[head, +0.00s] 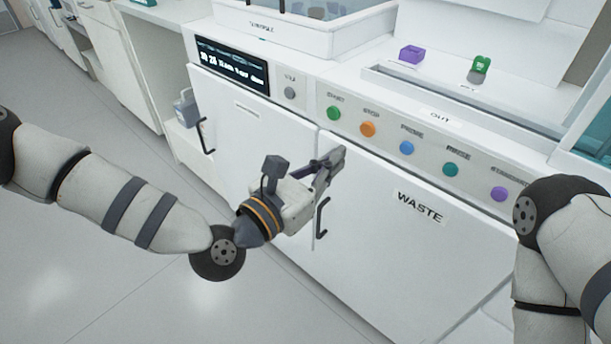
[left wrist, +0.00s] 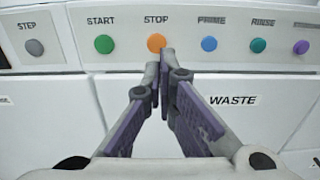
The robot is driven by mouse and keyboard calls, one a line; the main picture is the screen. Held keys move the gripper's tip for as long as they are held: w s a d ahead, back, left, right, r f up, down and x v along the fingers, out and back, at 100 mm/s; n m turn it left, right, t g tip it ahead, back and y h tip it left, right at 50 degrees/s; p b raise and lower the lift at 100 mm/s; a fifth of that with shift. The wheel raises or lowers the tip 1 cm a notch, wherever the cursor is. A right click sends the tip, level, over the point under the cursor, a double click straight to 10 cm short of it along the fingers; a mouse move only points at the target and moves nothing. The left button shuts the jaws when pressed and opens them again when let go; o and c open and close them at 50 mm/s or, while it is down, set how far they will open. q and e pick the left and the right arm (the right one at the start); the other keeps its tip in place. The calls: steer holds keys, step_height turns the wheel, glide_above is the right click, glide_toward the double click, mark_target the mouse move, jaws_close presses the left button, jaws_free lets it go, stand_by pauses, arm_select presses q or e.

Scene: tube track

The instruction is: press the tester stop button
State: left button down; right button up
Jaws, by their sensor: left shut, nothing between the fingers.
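The orange stop button (head: 367,129) sits on the tester's sloped front panel, between the green start button (head: 333,113) and the blue prime button (head: 406,148). In the left wrist view the stop button (left wrist: 156,42) shows under its STOP label, just above my fingertips. My left gripper (head: 335,157) is shut and empty, in front of the panel and a little below the stop button. In the left wrist view its fingertips (left wrist: 164,56) overlap the button's lower right edge; I cannot tell whether they touch. My right gripper is not in view; only part of my right arm shows.
A grey step button (head: 290,92), a teal rinse button (head: 450,170) and a purple button (head: 498,194) share the panel. A dark display (head: 232,66) is at its left. Below are white doors with handles and a WASTE label (head: 421,206).

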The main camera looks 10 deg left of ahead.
arm_select(q)
steer(key=shift+v, duration=2.3)
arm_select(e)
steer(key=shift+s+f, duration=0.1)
arm_select(q)
steer(key=s+d+f+m+g+y+p, duration=0.1)
steer(key=s+d+f+m+g, duration=0.1)
steer(key=s+f+m+g, duration=0.7)
steer(key=s+a+f+m+g+y+p, duration=0.1)
steer(key=s+a+f+m+y, duration=0.2)
steer(key=s+f, duration=0.35)
steer(key=s+a+f+m+g+p, duration=0.1)
steer(key=s+a+f+m+g, duration=0.1)
steer(key=s+f+m, duration=0.45)
steer(key=s+a+m+g+y, duration=0.5)
steer(key=s+a+m, duration=0.5)
steer(key=s+a, duration=0.6)
steer(key=shift+s+a+y+p, duration=0.25)
steer(key=shift+s+y+p, duration=0.15)
steer(key=shift+y, duration=0.4)
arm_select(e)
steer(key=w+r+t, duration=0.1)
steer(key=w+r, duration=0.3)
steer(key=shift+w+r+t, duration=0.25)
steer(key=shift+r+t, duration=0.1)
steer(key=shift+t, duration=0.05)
